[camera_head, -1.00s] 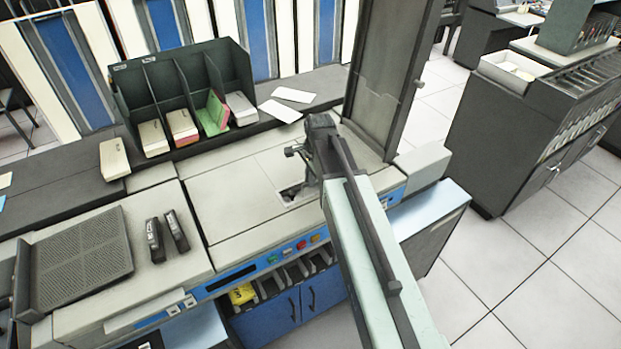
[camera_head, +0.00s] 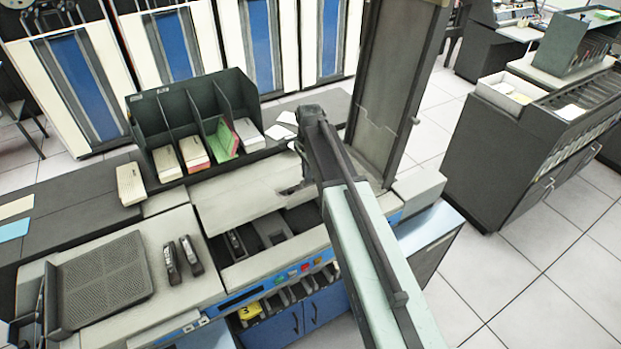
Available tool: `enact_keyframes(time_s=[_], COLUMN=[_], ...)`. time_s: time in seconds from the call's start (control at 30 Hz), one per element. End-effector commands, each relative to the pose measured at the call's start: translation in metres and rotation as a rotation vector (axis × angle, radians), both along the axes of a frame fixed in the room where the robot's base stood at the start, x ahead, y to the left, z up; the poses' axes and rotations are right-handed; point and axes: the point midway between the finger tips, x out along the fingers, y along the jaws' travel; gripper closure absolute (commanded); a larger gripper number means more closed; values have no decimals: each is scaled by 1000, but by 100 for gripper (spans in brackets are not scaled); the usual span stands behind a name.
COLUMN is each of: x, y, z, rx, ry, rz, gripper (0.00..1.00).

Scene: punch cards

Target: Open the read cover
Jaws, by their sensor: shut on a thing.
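The read cover (camera_head: 240,196) is a pale flat panel on top of the card machine. It is raised and tilted up toward the back. Under its front edge a dark bay (camera_head: 262,236) shows, with small dark mechanisms inside. My gripper (camera_head: 294,184) is at the cover's right front part and shut on the cover. My own arm crosses in front of it, so the grip itself is mostly hidden.
Two black card weights (camera_head: 181,258) and a ridged dark tray (camera_head: 102,280) are to the left. A green card rack (camera_head: 200,121) stands behind the cover. A tall dark panel (camera_head: 392,90) rises at the right. Coloured buttons (camera_head: 292,272) line the front.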

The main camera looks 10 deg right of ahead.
Motion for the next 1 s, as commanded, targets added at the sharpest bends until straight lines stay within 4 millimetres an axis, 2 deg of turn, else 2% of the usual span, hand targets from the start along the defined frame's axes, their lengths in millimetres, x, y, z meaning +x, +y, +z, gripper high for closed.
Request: enact_keyframes(time_s=[0.03, 0.33, 0.4, 0.43, 0.83, 1.0], x=[8, 8, 8, 7, 5, 4], y=[2, 6, 6, 6, 6, 6], z=[4, 2, 2, 2, 3, 19], rx=[-1, 0, 0, 0, -1, -1], ry=[-14, -14, -15, -15, -10, -10], rz=[1, 6, 6, 6, 6, 6], gripper=[100, 100, 78, 70, 70, 70])
